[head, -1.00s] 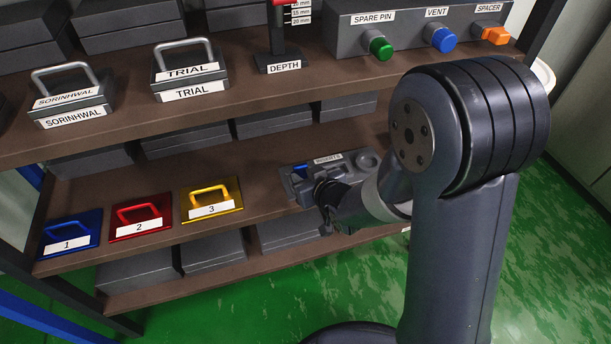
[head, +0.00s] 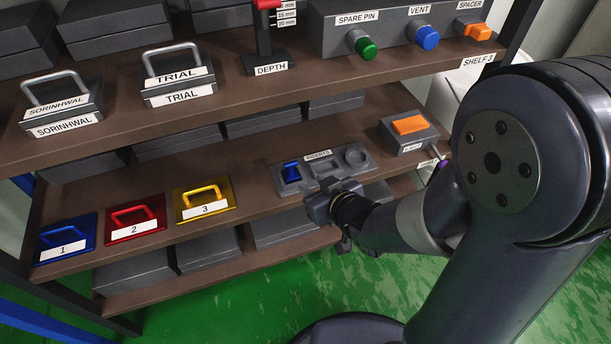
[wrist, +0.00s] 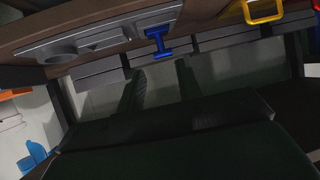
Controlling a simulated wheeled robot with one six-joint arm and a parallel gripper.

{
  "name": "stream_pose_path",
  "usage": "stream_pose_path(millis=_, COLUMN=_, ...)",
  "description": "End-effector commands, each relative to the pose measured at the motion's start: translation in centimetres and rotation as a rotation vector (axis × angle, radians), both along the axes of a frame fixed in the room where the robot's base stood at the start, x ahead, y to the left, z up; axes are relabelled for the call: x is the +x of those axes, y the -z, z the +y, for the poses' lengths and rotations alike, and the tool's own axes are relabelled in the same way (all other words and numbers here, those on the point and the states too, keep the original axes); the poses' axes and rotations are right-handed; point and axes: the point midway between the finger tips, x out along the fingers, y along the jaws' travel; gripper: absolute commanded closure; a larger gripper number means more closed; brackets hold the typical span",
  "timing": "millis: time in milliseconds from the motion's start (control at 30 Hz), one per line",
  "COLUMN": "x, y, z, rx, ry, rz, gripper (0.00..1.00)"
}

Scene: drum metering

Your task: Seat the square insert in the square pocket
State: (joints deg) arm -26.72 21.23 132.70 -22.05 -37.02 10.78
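A grey tray labelled INSERTS (head: 310,187) lies on the lower shelf. A blue insert with a T-shaped handle (head: 291,172) stands at the tray's left end; its base shape is not clear. It also shows in the wrist view (wrist: 158,41), at the top. The tray has a recess in the middle (head: 328,170) and a round pocket (head: 355,155) at the right. My gripper (head: 328,205) is at the tray's front edge, right of the blue insert and apart from it.
Blue, red and yellow handled plates (head: 205,202) lie left of the tray. A grey box with an orange top (head: 408,127) stands to its right. The upper shelf (head: 220,108) overhangs behind, with a DEPTH gauge (head: 265,58) and handled blocks on it.

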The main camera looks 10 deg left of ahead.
Motion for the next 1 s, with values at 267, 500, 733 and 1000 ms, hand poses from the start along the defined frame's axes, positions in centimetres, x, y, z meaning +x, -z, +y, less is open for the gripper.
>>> stream_pose_path(millis=267, x=-1.3, y=-1.0, z=-1.1, rx=0.001, ry=0.000, rz=-0.001, gripper=0.67)
stream_pose_path(millis=500, x=-1.4, y=-0.9, z=-1.2, rx=0.000, ry=0.000, rz=0.000, gripper=0.67)
stream_pose_path(millis=733, x=-0.9, y=-0.6, z=-0.8, rx=0.000, ry=-0.001, rz=0.000, gripper=0.67)
stream_pose_path(millis=1000, x=1.6, y=1.4, z=1.5, rx=-0.001, ry=-0.002, rz=0.001, gripper=0.67)
